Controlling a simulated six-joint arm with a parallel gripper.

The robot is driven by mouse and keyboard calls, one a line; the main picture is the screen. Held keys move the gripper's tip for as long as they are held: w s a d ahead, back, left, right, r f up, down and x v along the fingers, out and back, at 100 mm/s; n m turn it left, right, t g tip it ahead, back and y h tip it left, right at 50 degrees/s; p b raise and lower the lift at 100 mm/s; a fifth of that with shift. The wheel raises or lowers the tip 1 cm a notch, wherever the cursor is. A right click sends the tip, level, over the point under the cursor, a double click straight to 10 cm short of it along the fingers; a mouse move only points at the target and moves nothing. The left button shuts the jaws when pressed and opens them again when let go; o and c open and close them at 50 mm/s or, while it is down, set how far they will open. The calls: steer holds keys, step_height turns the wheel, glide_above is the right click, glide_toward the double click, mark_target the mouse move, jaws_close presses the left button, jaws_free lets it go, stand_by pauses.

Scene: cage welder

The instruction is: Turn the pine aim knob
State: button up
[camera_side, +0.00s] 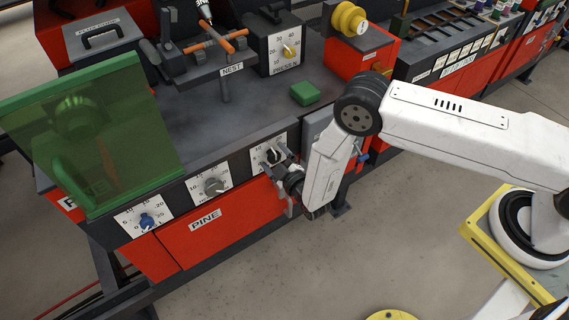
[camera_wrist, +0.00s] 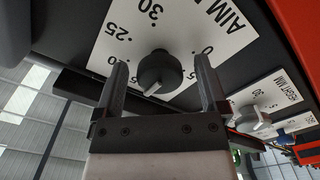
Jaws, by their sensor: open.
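The aim knob (camera_wrist: 158,70) is black with a white pointer line, on a white dial plate marked AIM. In the wrist view its pointer aims toward the lower left. My gripper (camera_wrist: 160,64) is open, with one finger on each side of the knob and a visible gap on both sides. In the side view my gripper (camera_side: 279,168) is at the rightmost dial of the red PINE station (camera_side: 205,220), and it partly hides the knob (camera_side: 273,155).
Left of the aim dial are a grey height knob (camera_side: 213,187) and a blue knob (camera_side: 148,221). A green see-through shield (camera_side: 110,130) stands at the bench's left. A green block (camera_side: 305,93) and the NEST stand (camera_side: 226,85) are on the bench top.

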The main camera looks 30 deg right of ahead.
steer(key=s, duration=0.7)
steer(key=shift+s, duration=0.3)
steer(key=shift+w, duration=0.1)
steer(key=shift+w+d+r+m+g, duration=0.15)
steer(key=shift+w+r+m+g, duration=0.2)
steer(key=shift+w+g, duration=0.2)
steer(key=shift+w+d+r+m+g, duration=0.1)
steer(key=shift+w+r+m+g, duration=0.25)
steer(key=shift+w+g, duration=0.2)
step_height(320, 180, up, 11)
steer(key=m+g, duration=0.4)
steer(key=g, duration=0.3)
glide_above(277, 158)
steer(key=s+d, duration=0.6)
steer(key=d, duration=0.1)
steer(key=s+d+r+m+g, duration=0.1)
steer(key=s+d+r+g, duration=0.2)
steer(key=s, duration=0.5)
steer(key=s+d+r+m+g, duration=0.2)
steer(key=s+d+r+g, duration=0.1)
steer(key=s+d+r, duration=0.3)
steer(key=shift+s+d+r, duration=0.3)
steer(key=shift+s+r, duration=0.35)
steer(key=shift+s, duration=0.4)
